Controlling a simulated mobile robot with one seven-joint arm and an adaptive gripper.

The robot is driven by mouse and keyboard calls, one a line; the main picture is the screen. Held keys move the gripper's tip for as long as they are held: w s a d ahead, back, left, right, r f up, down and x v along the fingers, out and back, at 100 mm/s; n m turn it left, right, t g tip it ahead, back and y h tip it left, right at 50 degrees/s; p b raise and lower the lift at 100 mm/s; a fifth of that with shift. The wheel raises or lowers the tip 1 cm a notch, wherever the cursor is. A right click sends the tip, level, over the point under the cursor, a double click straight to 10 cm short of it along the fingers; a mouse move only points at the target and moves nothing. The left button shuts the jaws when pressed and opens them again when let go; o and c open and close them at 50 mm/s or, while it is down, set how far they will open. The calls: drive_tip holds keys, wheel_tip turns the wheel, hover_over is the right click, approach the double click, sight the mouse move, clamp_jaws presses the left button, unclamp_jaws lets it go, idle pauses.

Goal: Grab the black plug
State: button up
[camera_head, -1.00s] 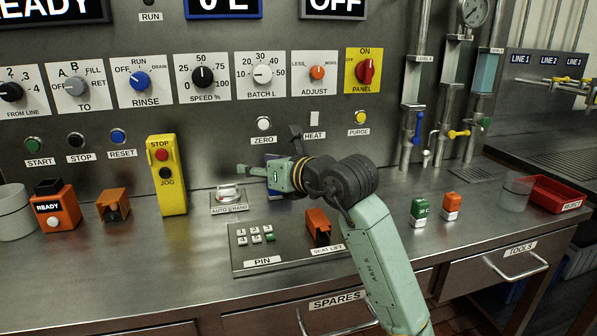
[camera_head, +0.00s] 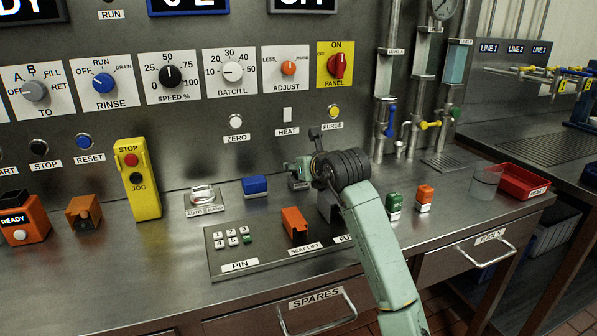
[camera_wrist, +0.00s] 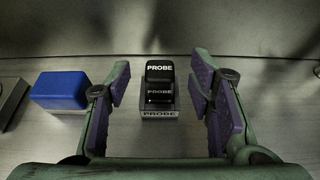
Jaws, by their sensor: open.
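The black plug (camera_wrist: 159,72), marked PROBE, sits in a small grey holder (camera_wrist: 159,113) on the bench top in the wrist view. My gripper (camera_wrist: 159,90) is open, with one purple-padded finger on each side of the plug and a clear gap to both. The fingers do not touch it.
A blue block (camera_head: 254,186) lies left of my gripper; it also shows in the wrist view (camera_wrist: 60,90). The keypad plate (camera_head: 225,262) with an orange switch cover (camera_head: 294,222) lies in front. Green (camera_head: 394,203) and orange (camera_head: 425,194) stamps stand at right. The panel wall is close behind.

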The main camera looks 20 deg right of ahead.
drive_tip(key=shift+x, duration=1.3)
drive_tip(key=shift+c, duration=0.5)
clamp_jaws()
